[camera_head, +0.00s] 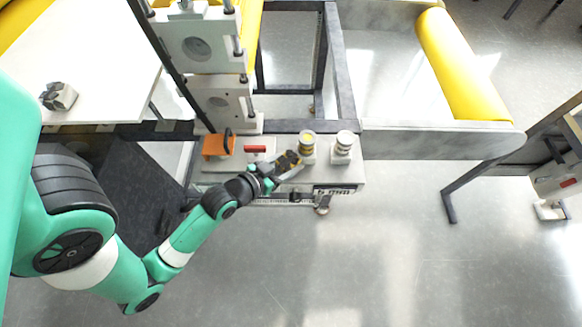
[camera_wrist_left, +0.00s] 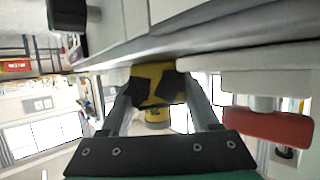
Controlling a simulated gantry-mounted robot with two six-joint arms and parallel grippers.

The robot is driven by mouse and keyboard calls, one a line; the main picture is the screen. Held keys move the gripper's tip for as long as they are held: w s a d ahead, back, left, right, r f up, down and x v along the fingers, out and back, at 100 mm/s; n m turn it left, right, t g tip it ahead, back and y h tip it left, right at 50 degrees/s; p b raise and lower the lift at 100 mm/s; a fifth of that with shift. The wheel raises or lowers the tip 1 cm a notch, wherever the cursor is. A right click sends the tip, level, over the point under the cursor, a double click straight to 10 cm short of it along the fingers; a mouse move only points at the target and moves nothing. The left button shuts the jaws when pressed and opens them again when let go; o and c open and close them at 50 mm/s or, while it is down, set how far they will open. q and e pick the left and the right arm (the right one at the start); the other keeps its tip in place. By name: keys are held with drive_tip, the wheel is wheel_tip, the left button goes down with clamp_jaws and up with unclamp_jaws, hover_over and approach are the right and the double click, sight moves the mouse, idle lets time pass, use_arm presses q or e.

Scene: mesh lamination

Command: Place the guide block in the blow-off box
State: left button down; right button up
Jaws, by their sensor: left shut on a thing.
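An orange box-like part (camera_head: 215,146) with a black handle stands at the ledge's left end. I cannot tell whether it is the blow-off box. My right gripper is not in view.
A red handle (camera_head: 255,149) lies left of the gripper; it also shows in the wrist view (camera_wrist_left: 268,128). A grey block (camera_head: 60,97) sits on the white table (camera_head: 100,60).

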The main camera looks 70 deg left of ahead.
use_arm(q)
drive_tip(key=shift+f, duration=0.15)
drive_tip(key=shift+c, duration=0.6)
unclamp_jaws()
drive_tip(key=shift+s+r+p, duration=0.2)
drive_tip(key=shift+r+p, duration=0.15)
drive_tip(key=p+v, duration=0.2)
drive_tip(key=v, duration=0.9)
drive_tip(key=shift+s, duration=0.2)
drive_tip(key=shift+d+r, duration=0.1)
drive_tip(key=shift+d, duration=0.05)
